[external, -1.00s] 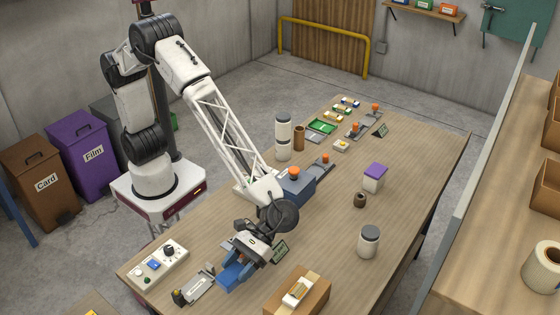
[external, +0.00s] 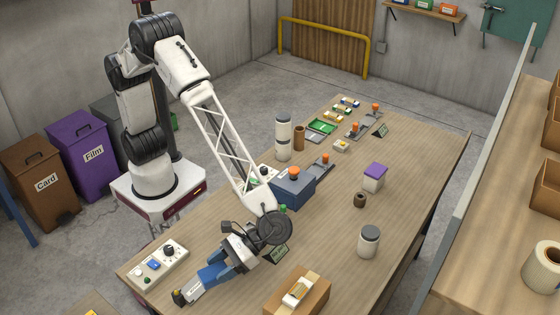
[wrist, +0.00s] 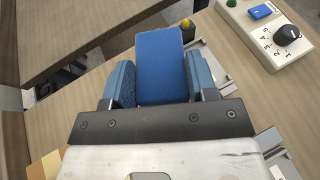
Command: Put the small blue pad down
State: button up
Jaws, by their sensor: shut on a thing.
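My gripper (external: 213,274) is low over the near left part of the table. In the wrist view its two blue fingers (wrist: 160,85) are closed on the sides of the small blue pad (wrist: 160,52), which sticks out beyond them. A grey metal plate device (wrist: 213,68) with a yellow knob (wrist: 185,23) lies below and beside the pad. In the external view the gripper covers most of this device, and its dark end (external: 180,297) shows. I cannot tell whether the pad touches the plate.
A white control box (external: 160,262) with a dial stands just left of my gripper. A cardboard box (external: 297,293) is to the right. A dark blue machine (external: 292,188) stands behind. A grey-lidded jar (external: 369,242) stands farther right, with bare table around it.

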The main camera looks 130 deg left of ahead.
send_over(225, 296)
jog(key=shift+a+f, duration=0.1)
jog(key=shift+f, duration=2.95)
jog(key=shift+f, duration=1.9)
jog(key=shift+f, duration=0.15)
jog(key=o, duration=0.9)
